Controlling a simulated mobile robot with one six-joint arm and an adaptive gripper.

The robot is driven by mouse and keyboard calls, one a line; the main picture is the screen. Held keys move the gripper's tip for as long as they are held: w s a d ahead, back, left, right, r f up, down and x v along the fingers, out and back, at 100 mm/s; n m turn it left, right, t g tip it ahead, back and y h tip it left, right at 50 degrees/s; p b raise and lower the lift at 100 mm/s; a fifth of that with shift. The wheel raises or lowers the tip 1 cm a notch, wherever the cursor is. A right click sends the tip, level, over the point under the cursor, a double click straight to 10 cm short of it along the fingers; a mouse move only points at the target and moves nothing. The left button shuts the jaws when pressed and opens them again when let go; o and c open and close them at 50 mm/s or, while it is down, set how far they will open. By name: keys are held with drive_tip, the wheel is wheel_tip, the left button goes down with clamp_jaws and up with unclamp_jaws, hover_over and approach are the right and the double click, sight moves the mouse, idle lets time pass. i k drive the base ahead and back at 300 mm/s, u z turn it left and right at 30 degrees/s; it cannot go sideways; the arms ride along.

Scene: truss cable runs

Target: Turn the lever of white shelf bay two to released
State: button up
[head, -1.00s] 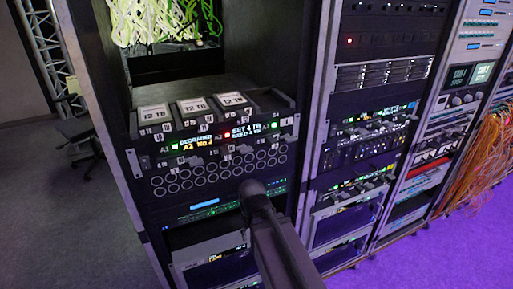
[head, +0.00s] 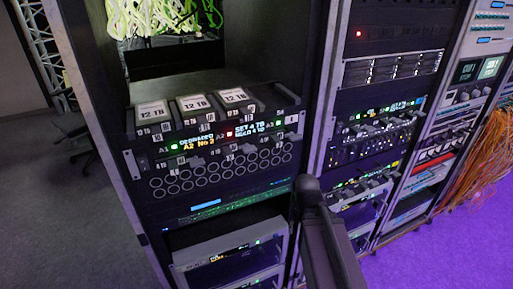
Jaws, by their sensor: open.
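In the head view a dark rack unit (head: 215,139) carries small bay labels, including A1, A2 and A3, green and red lights and lit amber and white text. Small grey lever-like parts (head: 232,148) sit along its front; their positions are too small to read. Three white-faced 12 TB blocks (head: 191,104) lie on the ledge above. A pale-framed unit (head: 228,243) is lower in the same rack. I cannot tell which unit is the white shelf or which lever is bay two. My black arm rises at the lower middle, in front of the rack's right post; my gripper is not visible.
A second rack (head: 385,75) with dark and pale units stands to the right. Orange cables (head: 488,150) hang at the far right. Green cables (head: 170,20) hang at the upper left. A dark chair (head: 80,140) stands at left. Purple-lit floor (head: 440,250) is clear at the lower right.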

sight(246, 149)
drive_tip(key=z, duration=0.1)
drive_tip(key=k, duration=1.8)
drive_tip(key=u, duration=0.65)
drive_tip(key=i, duration=1)
drive_tip(key=u, duration=0.05)
